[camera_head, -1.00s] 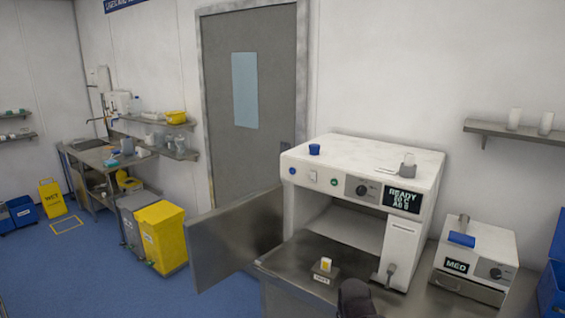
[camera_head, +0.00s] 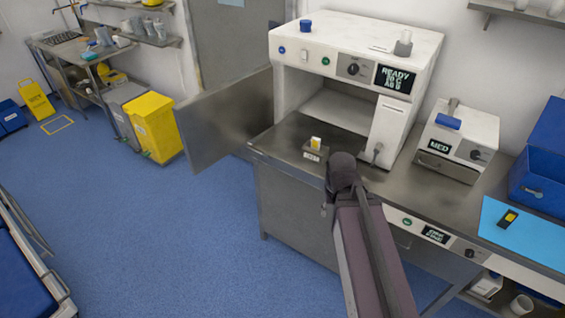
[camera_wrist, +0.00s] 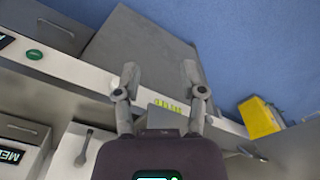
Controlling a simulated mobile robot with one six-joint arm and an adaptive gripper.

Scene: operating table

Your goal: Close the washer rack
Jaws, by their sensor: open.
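The white washer (camera_head: 424,50) stands on the steel counter, with a READY display on its front. Its grey door (camera_head: 215,125) hangs open to the left, and its front opening is uncovered. A flat grey shelf (camera_head: 345,108) shows inside; I cannot tell whether this is the rack. A lever (camera_head: 377,150) hangs at the right of the opening. My arm reaches over the counter's front edge, below the opening; its fingers are hidden in the head view. In the wrist view my gripper (camera_wrist: 160,78) is open, with nothing between its fingers.
A small block with a yellow-and-white top (camera_head: 315,145) sits on the counter before the opening. A MED unit (camera_head: 460,135), a blue box (camera_head: 540,180) and a blue mat (camera_head: 495,225) lie to the right. A yellow bin (camera_head: 155,127) stands left of the door. The blue floor left of the counter is clear.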

